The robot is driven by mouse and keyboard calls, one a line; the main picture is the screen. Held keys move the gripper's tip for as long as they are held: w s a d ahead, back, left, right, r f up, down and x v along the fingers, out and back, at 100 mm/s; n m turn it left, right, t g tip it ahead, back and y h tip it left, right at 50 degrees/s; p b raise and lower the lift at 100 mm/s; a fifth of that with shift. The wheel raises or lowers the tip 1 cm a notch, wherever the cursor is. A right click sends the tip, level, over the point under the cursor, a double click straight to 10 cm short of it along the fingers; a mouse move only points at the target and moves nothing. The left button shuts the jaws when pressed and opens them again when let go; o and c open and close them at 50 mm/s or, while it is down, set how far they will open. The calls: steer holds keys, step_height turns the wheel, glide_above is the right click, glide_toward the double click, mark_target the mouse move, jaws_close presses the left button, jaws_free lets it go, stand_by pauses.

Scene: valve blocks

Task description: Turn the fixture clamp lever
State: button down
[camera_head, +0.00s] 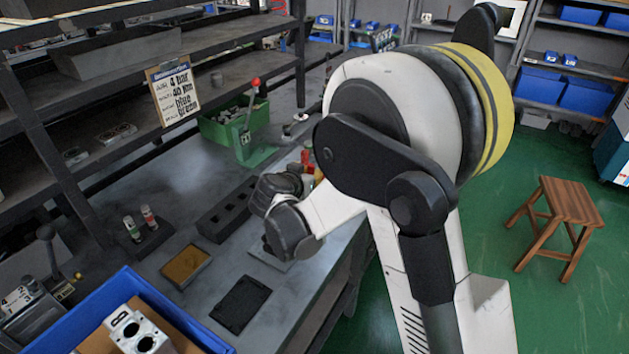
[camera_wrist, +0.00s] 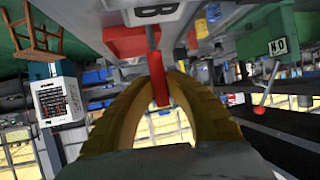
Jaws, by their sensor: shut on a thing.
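The fixture clamp lever (camera_wrist: 159,82) is a red bar in the wrist view, which looks upside down. Its end lies between the two yellow fingers of my gripper (camera_wrist: 161,76), which are shut on it. A red block (camera_wrist: 125,41) of the fixture sits beside the lever. A grey valve block (camera_wrist: 152,13) with a dark marking is at the top edge of the wrist view. In the head view, red fixture parts (camera_head: 306,158) show just behind my wrist. My fingers and the lever's grip are mostly hidden there by my arm.
A green press (camera_head: 250,148) with a red-knobbed handle and a green bin (camera_head: 222,128) stand behind the fixture. A black slotted rack (camera_head: 228,208), a tan tray (camera_head: 186,265) and a blue crate (camera_head: 195,328) lie nearer. A wooden stool (camera_head: 568,200) stands right.

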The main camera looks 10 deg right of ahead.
steer(key=shift+s+a, duration=0.2)
stand_by(0.5)
steer(key=c, duration=1.4)
jaws_free()
steer(key=shift+h, duration=0.3)
steer(key=v, duration=1.2)
steer(key=shift+s+d+f, duration=0.1)
steer(key=shift+s, duration=0.05)
